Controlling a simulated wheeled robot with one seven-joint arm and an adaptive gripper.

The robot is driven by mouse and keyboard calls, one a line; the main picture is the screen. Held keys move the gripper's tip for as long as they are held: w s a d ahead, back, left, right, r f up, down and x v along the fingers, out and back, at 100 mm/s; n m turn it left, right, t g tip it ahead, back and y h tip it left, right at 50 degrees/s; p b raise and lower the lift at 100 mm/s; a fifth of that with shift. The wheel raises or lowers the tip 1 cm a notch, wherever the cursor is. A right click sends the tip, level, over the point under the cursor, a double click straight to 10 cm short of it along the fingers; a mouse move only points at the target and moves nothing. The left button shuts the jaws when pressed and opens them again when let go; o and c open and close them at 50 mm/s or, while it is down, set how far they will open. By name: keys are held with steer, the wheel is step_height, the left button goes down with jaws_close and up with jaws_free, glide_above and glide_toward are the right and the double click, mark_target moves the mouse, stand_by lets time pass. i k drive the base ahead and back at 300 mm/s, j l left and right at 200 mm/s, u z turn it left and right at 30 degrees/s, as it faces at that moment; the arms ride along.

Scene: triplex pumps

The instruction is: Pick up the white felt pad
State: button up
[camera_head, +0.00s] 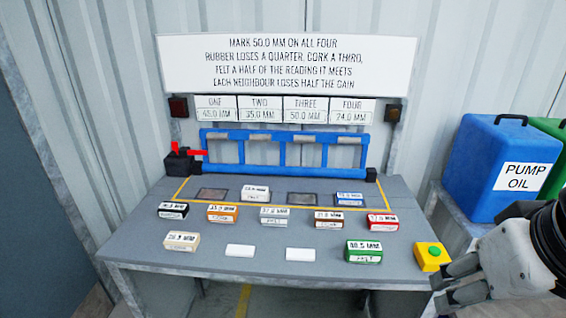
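Several small labelled blocks lie on the grey bench. A pale block (274,215) in the middle of the rear loose row has a label that seems to read FELT. Another white block (255,193) sits in the second bay of the yellow-outlined strip; its material word is too small to read. Two plain white blocks (240,250) (300,254) lie at the front without visible text. A green block (363,251) is also labelled FELT.
Black (173,210), orange (222,213), brown (329,218), red (382,222) and cream (182,241) blocks lie close by. A blue block (349,199) sits in the fourth bay. A blue frame (283,150) stands behind. A yellow button box (431,257) is near my gripper.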

mark_target(249, 193)
steer(key=i+j, duration=0.25)
steer(key=j, duration=0.2)
steer(key=i+j, duration=0.3)
steer(key=j, duration=0.15)
steer(key=i+j, duration=0.25)
steer(key=j, duration=0.2)
steer(key=i+j, duration=0.25)
steer(key=j, duration=0.2)
